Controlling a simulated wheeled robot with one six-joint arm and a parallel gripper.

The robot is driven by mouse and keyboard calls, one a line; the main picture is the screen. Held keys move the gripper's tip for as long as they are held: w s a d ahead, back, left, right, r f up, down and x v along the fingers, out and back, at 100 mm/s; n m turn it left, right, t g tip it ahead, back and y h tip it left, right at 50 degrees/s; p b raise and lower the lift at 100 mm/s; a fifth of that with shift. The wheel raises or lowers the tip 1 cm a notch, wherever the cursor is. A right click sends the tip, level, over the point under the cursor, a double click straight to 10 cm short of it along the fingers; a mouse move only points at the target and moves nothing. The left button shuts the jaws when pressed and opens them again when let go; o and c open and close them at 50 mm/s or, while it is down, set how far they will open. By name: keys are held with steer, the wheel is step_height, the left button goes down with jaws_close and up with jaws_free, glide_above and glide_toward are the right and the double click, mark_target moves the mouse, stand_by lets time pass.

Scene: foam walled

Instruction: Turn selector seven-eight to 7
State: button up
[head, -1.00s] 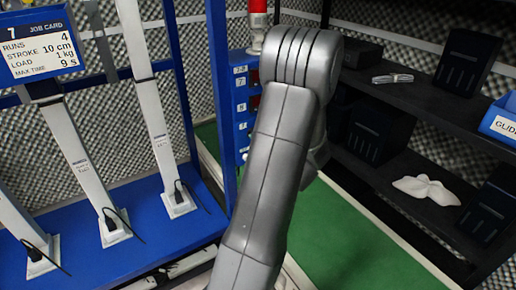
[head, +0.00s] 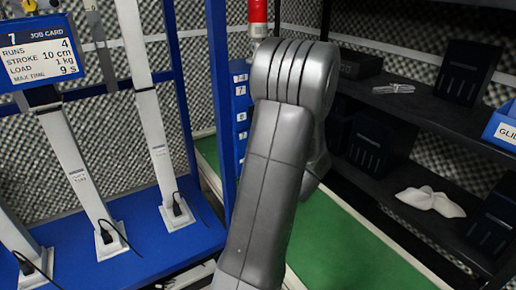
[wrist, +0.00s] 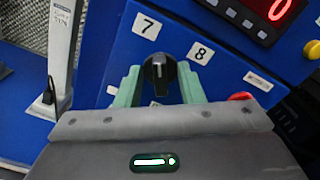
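The selector knob (wrist: 160,72) is black and sits on a blue panel (wrist: 115,60) in the wrist view. The label 7 (wrist: 147,27) is above it to the left and the label 8 (wrist: 201,53) above it to the right. A pale mark on the knob points roughly up, between the two labels. My gripper (wrist: 160,85) has its two green fingers apart, one on each side of the knob, with gaps visible. In the head view my arm hides the gripper and the knob; part of the labelled blue panel (head: 240,115) shows beside it.
A red digital display (wrist: 268,10) and a yellow button (wrist: 312,49) are at the upper right of the wrist view. A red part (wrist: 241,96) shows behind the right finger. Dark shelves (head: 400,110) stand right in the head view. A job card (head: 45,52) hangs left.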

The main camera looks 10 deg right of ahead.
steer(key=v, duration=1.3)
steer(key=shift+s, duration=0.4)
steer(key=shift+w+d, duration=0.1)
steer(key=x, duration=1.3)
steer(key=shift+w, duration=0.35)
